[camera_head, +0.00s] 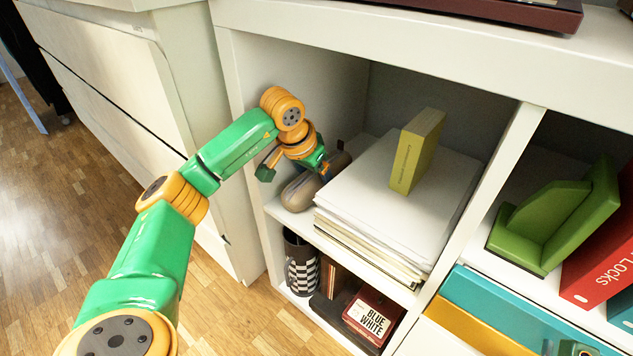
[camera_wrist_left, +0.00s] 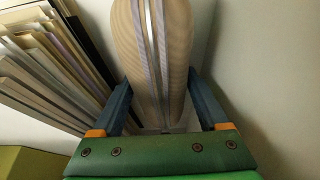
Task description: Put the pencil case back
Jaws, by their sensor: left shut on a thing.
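The pencil case (camera_head: 299,193) is a rounded beige-brown pouch in the upper left shelf compartment, lying between the compartment's left wall and a stack of papers. My left gripper (camera_head: 323,172) reaches down over it from the left and is shut on it, partly hiding its middle. In the left wrist view the pencil case (camera_wrist_left: 152,45) shows striped sides and a pale zip line, and sits between the two blue fingers of the left gripper (camera_wrist_left: 158,88). My right gripper is not in view.
A paper stack (camera_head: 365,205) fills most of the compartment, with a yellow book (camera_head: 416,150) upright on it. Below stand a checkered cup (camera_head: 301,268) and a "Blue White" box (camera_head: 373,314). A green bookend (camera_head: 545,225) and a red book (camera_head: 605,255) are at right.

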